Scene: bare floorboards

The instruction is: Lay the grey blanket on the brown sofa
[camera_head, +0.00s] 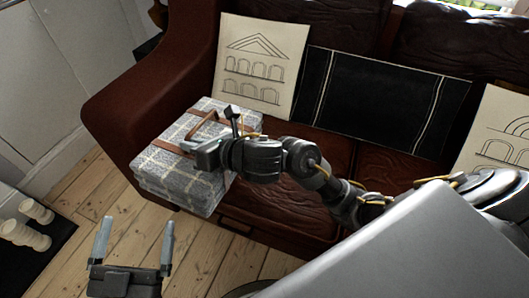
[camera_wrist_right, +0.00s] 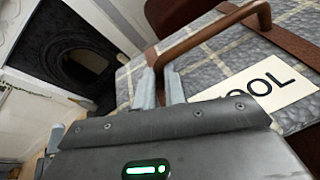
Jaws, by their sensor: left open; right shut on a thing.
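The grey blanket (camera_head: 178,182) is a folded checked bundle with brown straps and a brown handle (camera_head: 205,124). It is over the left end of the brown sofa (camera_head: 150,95), by the armrest, and its near side reaches past the seat's front edge. I cannot tell whether it rests on the seat. My right gripper (camera_head: 198,147) is shut on the handle. In the right wrist view the handle (camera_wrist_right: 215,30) passes at the fingertips (camera_wrist_right: 160,75), above the blanket (camera_wrist_right: 225,62). My left gripper (camera_head: 137,240) is open and empty over the floor, at the lower left.
A black cushion (camera_head: 375,100) and a cream cushion (camera_head: 258,65) with drawn arches lean on the sofa back. Another cream cushion (camera_head: 500,140) is at the right. White candle-like pieces (camera_head: 30,225) stand on a dark slab at the left. Bare floorboards (camera_head: 95,195) lie before the sofa.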

